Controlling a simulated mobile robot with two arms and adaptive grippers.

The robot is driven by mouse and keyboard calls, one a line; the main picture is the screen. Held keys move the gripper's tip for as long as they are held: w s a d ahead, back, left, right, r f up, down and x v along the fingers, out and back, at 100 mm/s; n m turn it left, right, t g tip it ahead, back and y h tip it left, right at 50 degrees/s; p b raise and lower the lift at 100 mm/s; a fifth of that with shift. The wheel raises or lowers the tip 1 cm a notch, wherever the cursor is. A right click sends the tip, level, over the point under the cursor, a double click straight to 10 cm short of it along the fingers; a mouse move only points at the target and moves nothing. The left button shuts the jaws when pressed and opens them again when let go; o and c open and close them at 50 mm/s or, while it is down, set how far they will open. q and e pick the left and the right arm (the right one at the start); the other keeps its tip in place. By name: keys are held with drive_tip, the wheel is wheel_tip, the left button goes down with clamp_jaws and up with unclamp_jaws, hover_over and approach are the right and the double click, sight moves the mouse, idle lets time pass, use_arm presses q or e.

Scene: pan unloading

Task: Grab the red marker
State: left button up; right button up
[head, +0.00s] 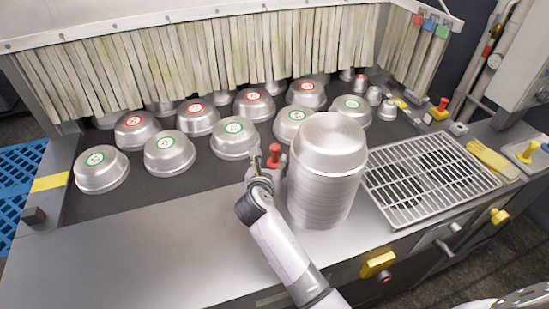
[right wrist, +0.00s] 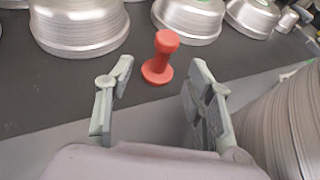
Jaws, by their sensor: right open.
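The red marker (head: 274,155) is a small red piece with a round base, a narrower neck and a knob on top. It stands upright near the front edge of the dark belt. It also shows in the right wrist view (right wrist: 160,58), ahead of and between the fingertips. My right gripper (head: 264,163) is open and empty, right at the marker in the head view. In the right wrist view its two fingers (right wrist: 158,88) are spread with a clear gap, and the marker stands a little beyond them, not gripped. My left gripper is not in view.
A tall stack of metal pans (head: 328,165) stands close to the right of my gripper. Several upturned pans with red or green labels, such as this one (head: 235,138), sit behind on the belt (head: 130,203). A wire rack (head: 425,180) lies right. The steel counter (head: 130,260) at front left is clear.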

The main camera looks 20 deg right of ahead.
sight(275, 154)
drive_tip(key=shift+d+p+x, duration=0.1)
drive_tip(key=shift+p+x, duration=0.1)
drive_tip(key=shift+x, duration=1.5)
drive_tip(key=shift+d+p+x, duration=0.15)
drive_tip(key=shift+x, duration=1.6)
drive_tip(key=shift+s+a, duration=0.1)
drive_tip(key=shift+s, duration=0.05)
clamp_jaws()
drive_tip(key=shift+r, duration=0.1)
